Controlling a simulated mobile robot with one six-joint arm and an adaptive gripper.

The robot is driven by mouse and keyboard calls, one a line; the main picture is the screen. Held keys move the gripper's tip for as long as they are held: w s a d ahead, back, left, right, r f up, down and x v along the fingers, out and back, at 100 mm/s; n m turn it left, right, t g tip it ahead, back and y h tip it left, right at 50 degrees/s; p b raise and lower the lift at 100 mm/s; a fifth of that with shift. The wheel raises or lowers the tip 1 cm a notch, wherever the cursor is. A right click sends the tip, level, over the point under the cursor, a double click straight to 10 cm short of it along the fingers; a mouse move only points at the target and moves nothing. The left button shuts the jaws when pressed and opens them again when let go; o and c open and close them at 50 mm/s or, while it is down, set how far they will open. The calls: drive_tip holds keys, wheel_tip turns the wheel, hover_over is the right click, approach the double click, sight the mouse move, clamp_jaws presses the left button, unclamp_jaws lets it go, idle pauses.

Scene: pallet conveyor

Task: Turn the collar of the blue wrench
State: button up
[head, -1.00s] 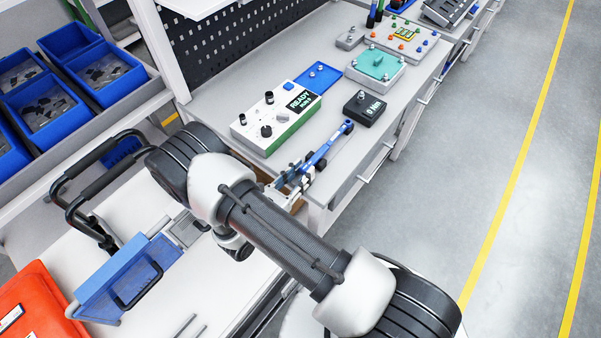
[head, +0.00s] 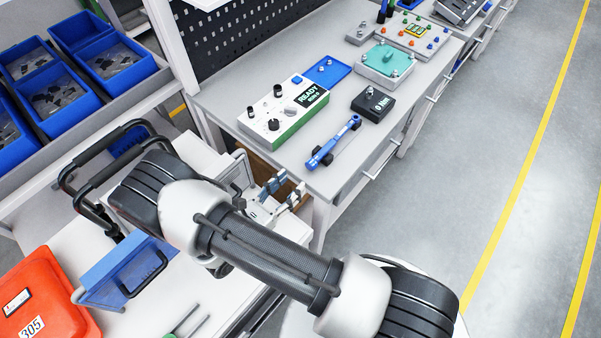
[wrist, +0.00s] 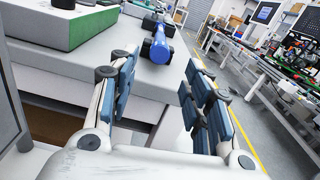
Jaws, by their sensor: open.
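The blue wrench (head: 333,142) lies on black rests near the front edge of the workbench, with its handle end toward me. It also shows in the wrist view (wrist: 161,47), beyond the fingers, with its near end facing the camera. The collar cannot be made out clearly. My gripper (head: 282,187) is open and empty, short of the bench's near edge and apart from the wrench. In the wrist view my gripper (wrist: 158,100) shows its two fingers spread wide, with the wrench between and above them.
A white-green box reading READY (head: 284,112) stands left of the wrench. A black display box (head: 373,104) is beyond it, and a teal-topped fixture (head: 387,62) stands farther back. The right aisle is clear.

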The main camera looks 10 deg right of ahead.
drive_tip(key=v, duration=0.4)
idle(0.5)
drive_tip(key=s+d+r+m+g+y, duration=0.25)
drive_tip(key=d+r+m+g, duration=0.35)
drive_tip(key=r, duration=0.3)
drive_tip(key=s+d+r+m+g+y, duration=0.2)
drive_tip(key=s+d+r+m+g, duration=0.15)
drive_tip(key=r+m+g, duration=0.4)
drive_tip(key=s+r+m+t+y, duration=0.4)
drive_tip(key=r+m+y, duration=0.1)
drive_tip(key=r+m, duration=0.1)
drive_tip(key=s+d+r+m+t+y, duration=0.1)
drive_tip(key=s+r+m+t+y, duration=0.2)
drive_tip(key=s+r+m+y, duration=0.1)
wheel_tip(320, 180, up, 4)
drive_tip(key=m+y, duration=0.1)
drive_tip(key=m, duration=0.1)
drive_tip(key=shift+f+m+t, duration=0.25)
drive_tip(key=shift+m+t, duration=0.1)
